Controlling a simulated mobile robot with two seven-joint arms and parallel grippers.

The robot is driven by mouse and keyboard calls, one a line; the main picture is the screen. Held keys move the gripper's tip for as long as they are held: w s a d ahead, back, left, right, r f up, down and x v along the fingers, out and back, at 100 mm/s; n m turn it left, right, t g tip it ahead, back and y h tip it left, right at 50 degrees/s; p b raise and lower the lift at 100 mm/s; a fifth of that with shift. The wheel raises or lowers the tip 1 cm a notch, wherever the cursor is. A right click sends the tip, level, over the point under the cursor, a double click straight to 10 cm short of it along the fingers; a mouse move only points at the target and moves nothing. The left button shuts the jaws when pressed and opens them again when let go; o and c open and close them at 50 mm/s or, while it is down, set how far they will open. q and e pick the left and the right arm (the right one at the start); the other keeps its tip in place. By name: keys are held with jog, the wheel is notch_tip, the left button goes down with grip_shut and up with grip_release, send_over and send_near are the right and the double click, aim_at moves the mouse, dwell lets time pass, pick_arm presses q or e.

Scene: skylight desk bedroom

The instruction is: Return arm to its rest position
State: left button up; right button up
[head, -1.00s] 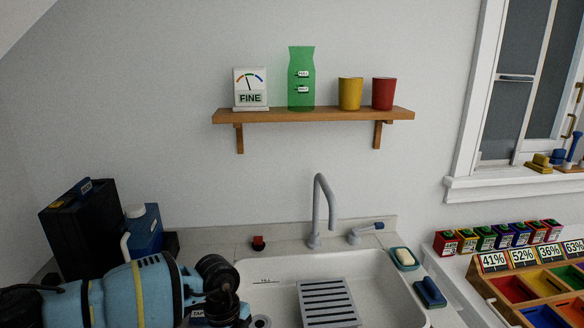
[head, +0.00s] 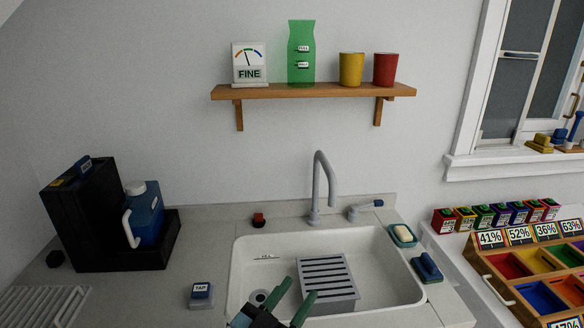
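My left gripper (head: 291,300) shows at the bottom of the head view, over the front of the white sink (head: 400,268). Its two green fingers stand apart with nothing between them. Only the fingers and a dark part of the hand show; the rest of the arm is below the picture. My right gripper is not in view.
A grey slatted rack (head: 327,278) sits in the sink, close to the fingers. The grey tap (head: 316,190) stands behind. Coloured bins (head: 540,262) are at right.

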pick_arm(q)
jog(key=s+a+f+n+g+y, duration=0.2)
jog(key=s+a+f+n+y, duration=0.1)
jog(key=a+f+y, duration=0.3)
jog(key=s+a+f+n+g+y, duration=0.3)
jog(key=a+f+y, duration=0.1)
jog(key=a+f, duration=0.45)
jog(key=s+a+f+g, duration=0.3)
jog(key=s, duration=0.4)
jog(key=s+a+f+m+g+y, duration=0.1)
jog(key=s+a+f+g, duration=0.15)
jog(key=s, duration=0.55)
jog(key=s+a+f+g, duration=0.3)
jog(key=s+a+g, duration=0.1)
jog(key=s, duration=0.3)
jog(key=w+d+f+t+h, duration=0.1)
jog(key=w+d+f+t, duration=0.2)
jog(key=w+f+t, duration=0.3)
jog(key=shift+w+f+t+h, duration=0.35)
jog(key=shift+f+t, duration=0.4)
jog(key=shift+f, duration=0.95)
